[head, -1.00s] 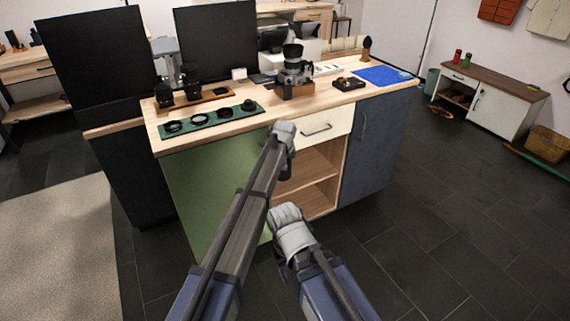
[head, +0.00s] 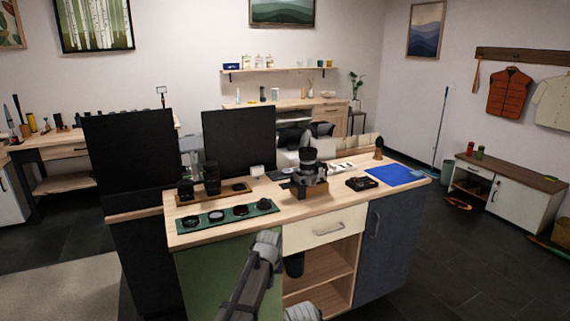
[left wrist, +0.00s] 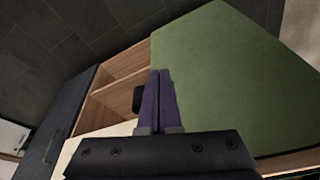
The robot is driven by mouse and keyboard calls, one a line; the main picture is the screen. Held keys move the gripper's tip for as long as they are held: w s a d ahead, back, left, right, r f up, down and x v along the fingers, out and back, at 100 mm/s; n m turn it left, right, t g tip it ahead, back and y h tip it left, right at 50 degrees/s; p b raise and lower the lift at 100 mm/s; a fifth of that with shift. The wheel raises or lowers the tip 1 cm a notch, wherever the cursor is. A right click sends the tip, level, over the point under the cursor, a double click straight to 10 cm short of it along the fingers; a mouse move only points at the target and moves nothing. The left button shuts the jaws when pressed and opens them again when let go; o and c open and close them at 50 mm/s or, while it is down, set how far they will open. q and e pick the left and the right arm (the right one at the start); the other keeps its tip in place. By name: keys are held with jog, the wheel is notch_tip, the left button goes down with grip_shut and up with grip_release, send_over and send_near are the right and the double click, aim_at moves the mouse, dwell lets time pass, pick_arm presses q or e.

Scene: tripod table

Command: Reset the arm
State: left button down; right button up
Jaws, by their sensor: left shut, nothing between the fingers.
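In the left wrist view my left gripper (left wrist: 162,100) is shut, its two purple fingers together with nothing between them. Behind the fingers are the counter's green panel (left wrist: 232,85) and open wooden shelves (left wrist: 115,68). In the head view my left arm rises in front of the counter (head: 290,212), and its fingers cannot be made out. Only a grey part of my right arm shows at the bottom edge; its gripper is out of view.
Two black panels stand behind. A dark container (head: 294,265) sits in the shelf opening. Dark floor (head: 455,265) is open at right.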

pick_arm(q)
jog(key=s+a+g, duration=0.1)
jog(key=s+a, duration=0.3)
jog(key=s, duration=0.5)
jog(key=s+a+g, duration=0.1)
jog(key=s+a, duration=0.3)
jog(key=s, duration=0.5)
jog(key=s+a, duration=0.4)
jog(key=s, duration=0.4)
jog(key=s+d+m+g, duration=0.1)
jog(key=s+d+m, duration=0.4)
jog(key=d, duration=0.6)
notch_tip(320, 180, up, 13)
jog(key=p, duration=1.3)
jog(key=shift+s+a+f+n+y, duration=0.15)
jog(key=shift+s+a+n+y, duration=0.05)
jog(key=shift+s+n+y, duration=0.2)
